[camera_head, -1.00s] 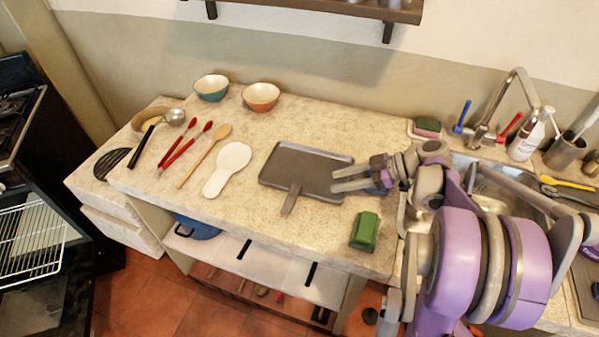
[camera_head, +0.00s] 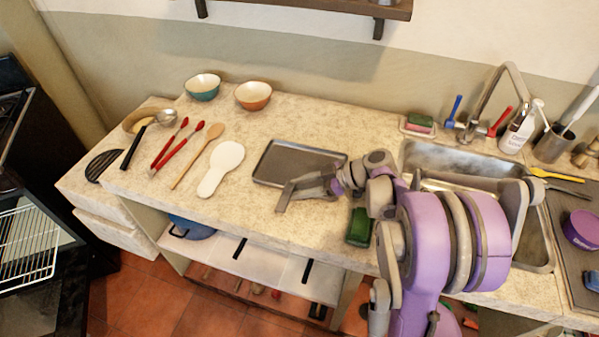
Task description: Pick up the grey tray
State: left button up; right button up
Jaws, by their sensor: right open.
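The gripper and wrist hide the tray's front right part. My left gripper is not in view.
A white spoon rest (camera_head: 221,168), wooden spoon (camera_head: 199,158) and red utensils (camera_head: 178,146) lie left of the tray. Two bowls stand behind. The sink (camera_head: 440,158) is at the right.

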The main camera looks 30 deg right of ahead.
grip_shut()
dwell(1.4)
